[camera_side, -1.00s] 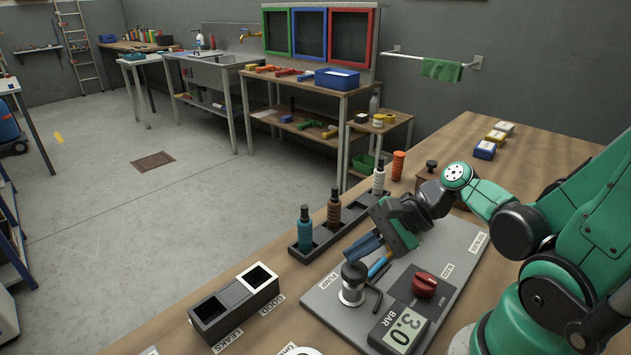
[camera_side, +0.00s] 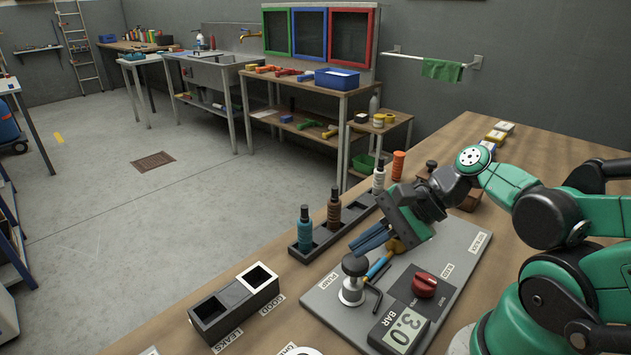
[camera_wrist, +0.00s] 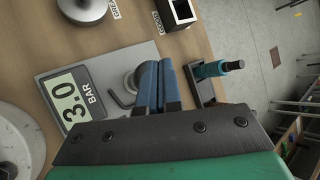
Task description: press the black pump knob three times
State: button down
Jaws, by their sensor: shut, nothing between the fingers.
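The black pump knob (camera_side: 355,265) sits on a silver pump body (camera_side: 351,291) at the left end of the grey panel (camera_side: 325,297), beside the PUMP label. My gripper (camera_side: 366,242) is shut and empty, its blue fingers above and just behind the knob, apparently apart from it. In the wrist view my gripper (camera_wrist: 157,70) shows with its fingers together. The gauge (camera_side: 400,328) reads 3.0 BAR.
A red knob (camera_side: 424,284) and a dark hooked rod (camera_side: 374,297) stand near the pump. A rack (camera_side: 324,237) with several bottles lies behind the panel. A two-compartment box (camera_side: 235,305), labelled LEAKS and GOOD, stands left.

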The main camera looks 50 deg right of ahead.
aim_at(364, 263)
jog(key=shift+r, duration=2.35)
